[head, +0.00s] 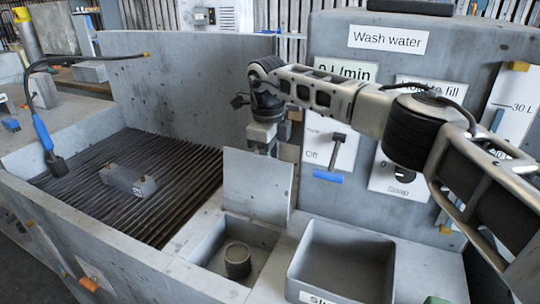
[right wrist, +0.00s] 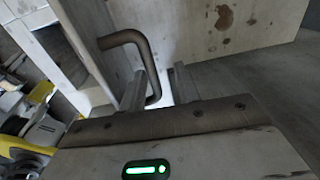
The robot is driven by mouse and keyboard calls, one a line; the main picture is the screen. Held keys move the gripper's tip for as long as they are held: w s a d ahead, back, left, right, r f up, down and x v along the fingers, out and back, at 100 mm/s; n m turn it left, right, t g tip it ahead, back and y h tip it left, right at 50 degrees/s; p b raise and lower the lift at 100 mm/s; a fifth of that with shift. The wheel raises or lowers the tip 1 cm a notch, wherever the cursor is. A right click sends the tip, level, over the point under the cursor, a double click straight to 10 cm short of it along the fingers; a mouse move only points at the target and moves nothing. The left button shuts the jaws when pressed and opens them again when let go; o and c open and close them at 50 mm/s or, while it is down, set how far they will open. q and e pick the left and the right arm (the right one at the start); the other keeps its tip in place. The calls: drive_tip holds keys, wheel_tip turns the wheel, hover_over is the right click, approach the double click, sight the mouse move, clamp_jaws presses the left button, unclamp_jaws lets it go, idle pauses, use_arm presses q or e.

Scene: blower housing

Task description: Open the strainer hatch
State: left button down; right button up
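The strainer hatch (head: 256,188) is a grey panel standing upright at the back edge of an open square well (head: 208,256). A small dark round strainer (head: 238,260) sits in the well. My right gripper (head: 266,150) is at the top of the panel, on its far side, with its fingertips partly hidden. In the right wrist view a bent brown handle (right wrist: 151,62) passes between the fingers of my right gripper (right wrist: 160,88). The fingers are apart, and a bright gap shows beside the bar. My left gripper is not in view.
A grey open bin (head: 345,262) stands right of the well. A ribbed basin (head: 150,200) with a grey block (head: 128,180) and a blue-handled hose (head: 43,132) lie left.

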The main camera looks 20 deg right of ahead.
drive_tip(key=shift+r, duration=0.15)
wheel_tip(320, 180, up, 16)
drive_tip(key=shift+s+a, duration=0.35)
idle(0.3)
